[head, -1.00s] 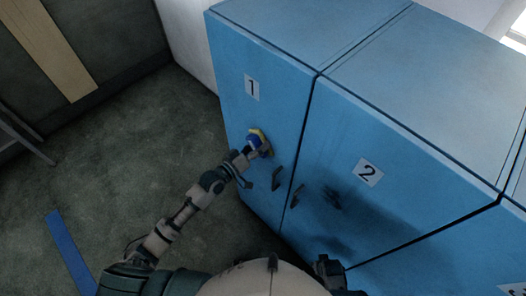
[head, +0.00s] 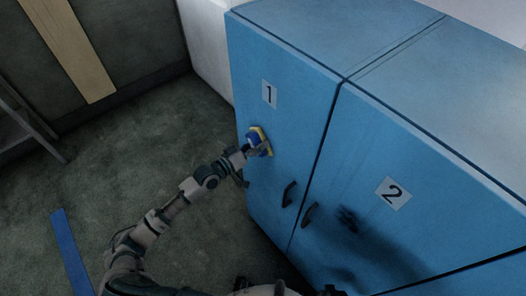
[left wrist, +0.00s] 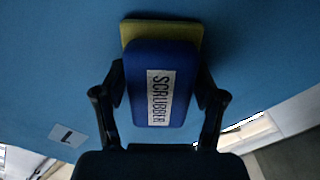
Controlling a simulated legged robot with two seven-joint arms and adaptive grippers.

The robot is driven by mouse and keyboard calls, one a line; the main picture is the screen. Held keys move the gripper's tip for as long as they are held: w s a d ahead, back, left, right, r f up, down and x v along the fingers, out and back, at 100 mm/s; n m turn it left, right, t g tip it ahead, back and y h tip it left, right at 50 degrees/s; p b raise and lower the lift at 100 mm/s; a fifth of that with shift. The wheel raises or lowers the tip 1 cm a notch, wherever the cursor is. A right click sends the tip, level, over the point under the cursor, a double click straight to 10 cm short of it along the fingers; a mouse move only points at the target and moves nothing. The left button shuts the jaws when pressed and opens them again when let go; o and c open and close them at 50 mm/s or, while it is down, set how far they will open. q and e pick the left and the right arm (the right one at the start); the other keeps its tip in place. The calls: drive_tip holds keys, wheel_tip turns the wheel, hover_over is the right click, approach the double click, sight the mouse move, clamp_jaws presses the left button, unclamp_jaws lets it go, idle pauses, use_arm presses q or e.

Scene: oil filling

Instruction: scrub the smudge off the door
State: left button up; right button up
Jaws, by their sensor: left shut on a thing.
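A blue scrubber with a yellow pad (head: 259,143) is at the door marked 1 (head: 297,130), below its number label. It also shows in the left wrist view as a blue block marked SCRUBBER (left wrist: 160,85). My left gripper (head: 247,151) is shut on it, one finger on each side of the blue body. The yellow pad faces the door and appears against it or very close. No smudge shows on the bare part of door 1; the scrubber hides what is behind it. A dark patch (head: 347,218) is on the door marked 2 (head: 425,235); I cannot tell whether it is smudge or shadow.
Two dark handles (head: 289,194) (head: 309,214) stick out on either side of the gap between the doors. A broad shadow lies on door 2. Floor left of the cabinet is clear except for a blue strip (head: 72,252).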

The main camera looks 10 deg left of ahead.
use_arm(q)
drive_tip(key=shift+w+a, duration=0.3)
drive_tip(key=shift+a, duration=0.1)
drive_tip(key=shift+s, duration=0.1)
drive_tip(key=shift+v, duration=3)
drive_tip(key=v, duration=0.3)
drive_tip(key=shift+f, duration=0.1)
